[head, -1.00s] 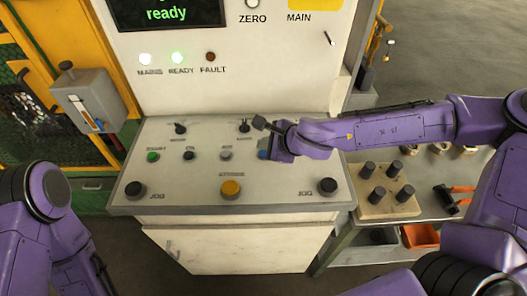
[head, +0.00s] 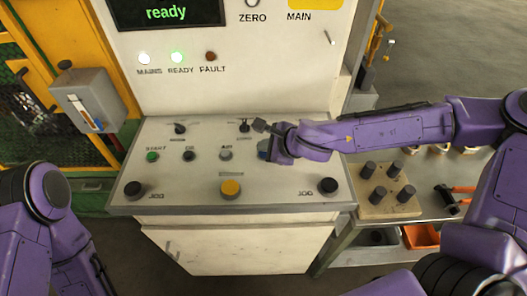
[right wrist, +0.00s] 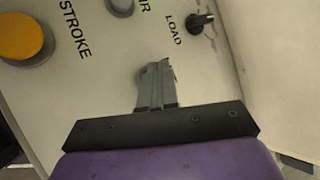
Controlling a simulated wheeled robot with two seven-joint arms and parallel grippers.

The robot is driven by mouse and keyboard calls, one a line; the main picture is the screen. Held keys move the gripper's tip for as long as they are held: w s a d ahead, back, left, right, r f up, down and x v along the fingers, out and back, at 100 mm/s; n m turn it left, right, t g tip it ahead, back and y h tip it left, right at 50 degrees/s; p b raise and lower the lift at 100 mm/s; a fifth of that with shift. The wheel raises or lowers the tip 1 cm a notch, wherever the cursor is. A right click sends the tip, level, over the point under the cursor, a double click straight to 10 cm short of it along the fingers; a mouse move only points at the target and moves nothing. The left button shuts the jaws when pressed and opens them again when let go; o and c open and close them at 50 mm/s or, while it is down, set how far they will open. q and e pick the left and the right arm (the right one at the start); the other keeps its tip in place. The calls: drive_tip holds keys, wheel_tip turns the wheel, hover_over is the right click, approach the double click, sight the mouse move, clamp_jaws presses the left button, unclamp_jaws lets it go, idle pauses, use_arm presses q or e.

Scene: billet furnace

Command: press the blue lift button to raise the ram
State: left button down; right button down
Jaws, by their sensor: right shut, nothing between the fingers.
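The blue lift button (head: 263,149) shows as a small blue patch at the right end of the button row on the sloped console (head: 190,199), mostly covered by my right gripper. My right gripper (head: 272,153) is over that spot, pointing down at the panel. In the right wrist view its grey fingers (right wrist: 156,80) are shut together with nothing between them.
A yellow button (head: 230,188) sits front centre, with black jog buttons (head: 134,189) and (head: 328,186) at the console's front corners. The load switch (right wrist: 200,20) is near the fingers. A bench with a peg block (head: 388,208) stands at the right.

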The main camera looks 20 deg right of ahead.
drive_tip(key=shift+f+b, duration=0.3)
drive_tip(key=shift+f, duration=0.15)
drive_tip(key=shift+r, duration=0.1)
idle(0.5)
drive_tip(key=shift+r+p, duration=0.8)
drive_tip(key=shift+p, duration=0.15)
wheel_tip(320, 180, up, 5)
drive_tip(key=p, duration=0.5)
drive_tip(key=shift+f, duration=0.1)
